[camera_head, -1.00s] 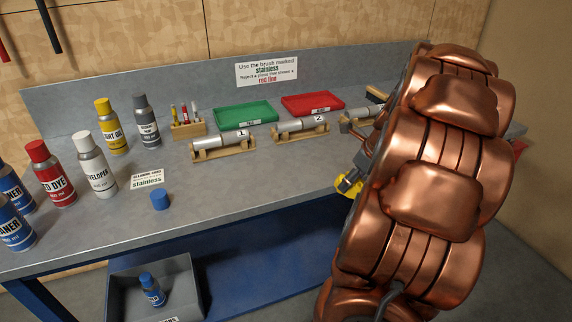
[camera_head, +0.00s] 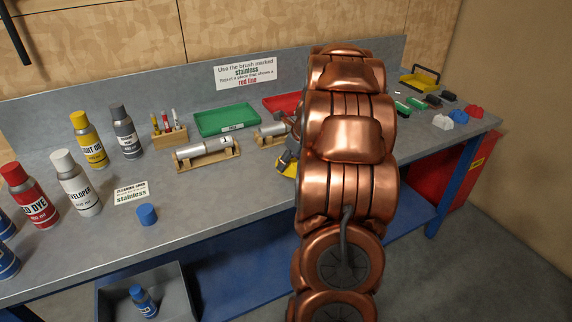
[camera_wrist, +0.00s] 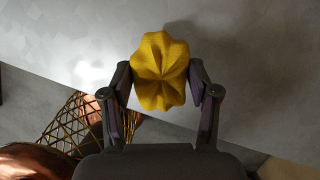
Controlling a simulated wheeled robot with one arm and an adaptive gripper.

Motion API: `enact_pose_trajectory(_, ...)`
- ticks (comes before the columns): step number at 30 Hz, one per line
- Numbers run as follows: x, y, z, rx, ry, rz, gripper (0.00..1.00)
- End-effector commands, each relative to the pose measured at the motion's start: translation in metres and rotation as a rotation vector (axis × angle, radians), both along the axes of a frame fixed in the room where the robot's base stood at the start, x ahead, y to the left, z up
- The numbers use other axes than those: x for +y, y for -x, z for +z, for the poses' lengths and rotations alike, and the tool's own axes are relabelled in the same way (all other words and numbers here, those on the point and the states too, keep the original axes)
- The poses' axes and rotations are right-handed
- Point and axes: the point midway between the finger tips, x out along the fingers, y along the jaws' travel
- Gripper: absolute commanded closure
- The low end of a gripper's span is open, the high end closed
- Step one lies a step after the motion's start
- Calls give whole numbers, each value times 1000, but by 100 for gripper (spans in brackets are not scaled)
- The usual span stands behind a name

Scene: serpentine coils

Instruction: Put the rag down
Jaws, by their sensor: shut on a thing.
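The yellow rag (camera_wrist: 160,70) is a crumpled, star-folded bundle. In the wrist view it sits between the two fingers of my gripper (camera_wrist: 160,82), which is shut on it. In the head view the rag (camera_head: 287,168) shows as a small yellow patch at the left edge of my copper arm, near the bench's front part. My arm hides most of the gripper there. In the wrist view a pale grey surface lies behind the rag; I cannot tell the gap between them.
The bench (camera_head: 190,210) has clear room at front centre. Numbered metal tubes on wooden cradles (camera_head: 207,153), a green tray (camera_head: 226,119) and a red tray (camera_head: 283,103) stand behind. Bottles stand left.

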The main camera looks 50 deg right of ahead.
Motion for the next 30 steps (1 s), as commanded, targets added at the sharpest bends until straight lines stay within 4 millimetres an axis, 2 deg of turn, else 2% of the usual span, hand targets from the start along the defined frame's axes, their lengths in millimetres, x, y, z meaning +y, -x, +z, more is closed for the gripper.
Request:
enact_pose_trajectory(3,0,-11,-1,0,-1,-1,68)
enact_pose_trajectory(6,0,-14,-2,-1,-1,-2,68)
enact_pose_trajectory(17,0,-14,-34,-2,0,-1,68)
enact_pose_trajectory(26,0,-14,-37,-2,2,-1,68)
enact_pose_trajectory(27,0,-14,-38,-2,2,-1,39)
enact_pose_trajectory(30,0,-14,-38,-2,2,-1,28)
